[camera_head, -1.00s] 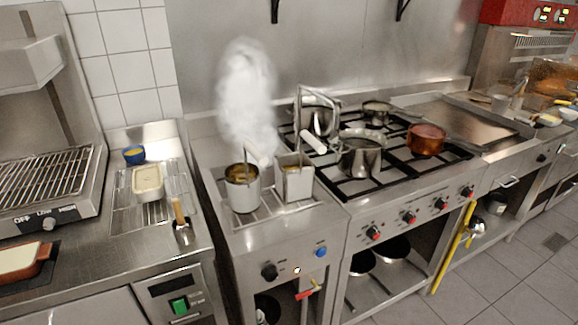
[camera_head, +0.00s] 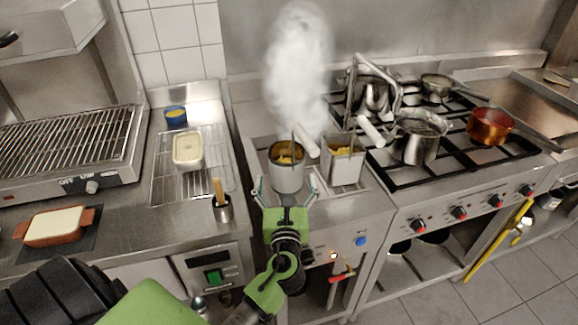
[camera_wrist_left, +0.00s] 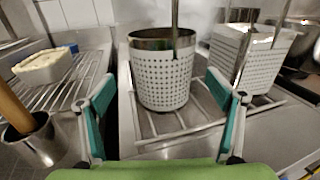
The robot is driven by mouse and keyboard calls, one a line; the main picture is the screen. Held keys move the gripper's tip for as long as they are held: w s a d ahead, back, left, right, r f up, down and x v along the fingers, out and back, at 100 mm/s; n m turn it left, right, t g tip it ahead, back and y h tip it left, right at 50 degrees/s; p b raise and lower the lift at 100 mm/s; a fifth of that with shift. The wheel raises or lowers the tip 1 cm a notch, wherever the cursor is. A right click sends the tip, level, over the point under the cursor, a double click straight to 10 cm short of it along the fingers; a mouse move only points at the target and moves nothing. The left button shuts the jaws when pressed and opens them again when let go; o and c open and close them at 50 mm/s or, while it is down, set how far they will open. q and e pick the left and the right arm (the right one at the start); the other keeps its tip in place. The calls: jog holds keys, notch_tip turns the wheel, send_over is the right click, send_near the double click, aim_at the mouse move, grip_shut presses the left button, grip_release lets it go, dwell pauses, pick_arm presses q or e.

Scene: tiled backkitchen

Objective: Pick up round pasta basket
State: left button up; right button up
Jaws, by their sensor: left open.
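The round pasta basket (camera_head: 287,174) is a metal cylinder with pasta in it and a tall handle with a white grip. It stands upright on the rack of the pasta cooker, with steam above it. In the left wrist view the basket (camera_wrist_left: 163,82) shows perforated sides. My left gripper (camera_head: 286,190) is open just in front of the basket, its green fingers spread to either side and apart from it. In the left wrist view the gripper (camera_wrist_left: 163,112) has the basket beyond and between its fingertips. My right gripper is not in view.
A square pasta basket (camera_head: 346,166) stands close to the right. A metal pot with a wooden-handled tool (camera_head: 222,206) stands at the left on the counter. A white tub (camera_head: 187,150) and blue bowl (camera_head: 176,119) are farther back. Pots stand on the stove (camera_head: 450,165).

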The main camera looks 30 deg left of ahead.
pick_arm(q)
jog(key=p+x, duration=0.1)
jog(key=x, duration=0.4)
jog(key=shift+w, duration=0.4)
jog(key=shift+s, duration=0.1)
jog(key=c, duration=1.6)
